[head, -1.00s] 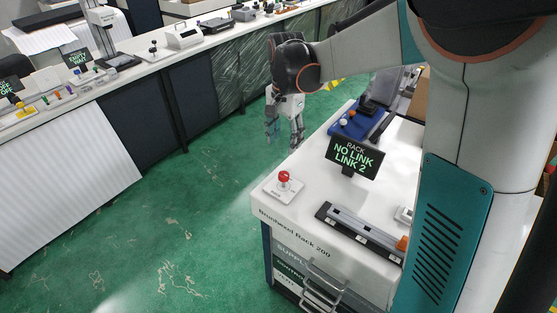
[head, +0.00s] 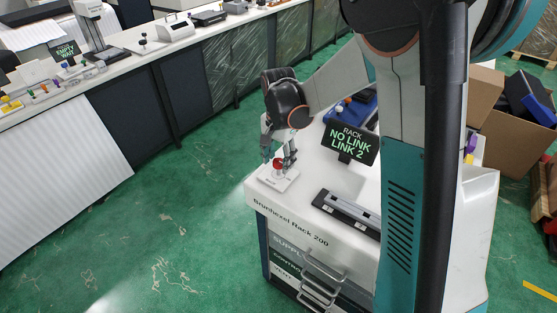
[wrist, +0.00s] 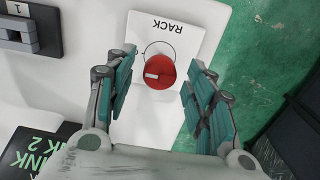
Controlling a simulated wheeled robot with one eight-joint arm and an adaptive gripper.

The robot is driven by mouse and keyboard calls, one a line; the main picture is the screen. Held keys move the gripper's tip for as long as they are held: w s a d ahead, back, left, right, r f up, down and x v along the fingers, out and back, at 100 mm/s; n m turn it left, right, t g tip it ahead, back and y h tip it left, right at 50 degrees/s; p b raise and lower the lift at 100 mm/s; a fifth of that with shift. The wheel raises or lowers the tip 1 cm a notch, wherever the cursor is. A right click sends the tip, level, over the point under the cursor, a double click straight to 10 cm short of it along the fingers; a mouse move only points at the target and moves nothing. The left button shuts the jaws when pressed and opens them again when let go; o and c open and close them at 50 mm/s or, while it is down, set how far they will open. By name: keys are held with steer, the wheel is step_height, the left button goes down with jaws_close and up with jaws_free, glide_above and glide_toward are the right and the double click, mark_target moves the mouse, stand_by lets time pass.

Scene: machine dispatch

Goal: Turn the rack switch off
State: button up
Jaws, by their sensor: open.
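The rack switch is a red round knob (wrist: 160,71) with a white mark, on a white plate (wrist: 185,28) lettered RACK. In the head view the red knob (head: 278,163) sits at the front left corner of the rack top, partly hidden by my fingers. My gripper (head: 278,158) is above the knob, pointing down. In the wrist view its two green-padded fingers (wrist: 156,88) stand open on either side of the knob, with a gap on both sides. A black display (head: 350,142) on the rack reads "RACK NO LINK LINK 2".
A dark rail block (head: 348,212) lies on the rack top (head: 290,205) right of the switch. A blue tray (head: 352,108) is behind the display. A long counter (head: 120,62) stands across the green floor. Cardboard boxes (head: 510,140) are at the right.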

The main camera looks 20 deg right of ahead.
steer(key=shift+c, duration=0.3)
steer(key=c, duration=1)
steer(key=shift+n, duration=0.4)
steer(key=n, duration=0.4)
steer(key=shift+p, duration=0.4)
steer(key=n, duration=0.4)
steer(key=shift+n, duration=0.3)
steer(key=n, duration=0.4)
steer(key=shift+p, duration=0.4)
steer(key=n, duration=0.4)
steer(key=shift+n, duration=0.4)
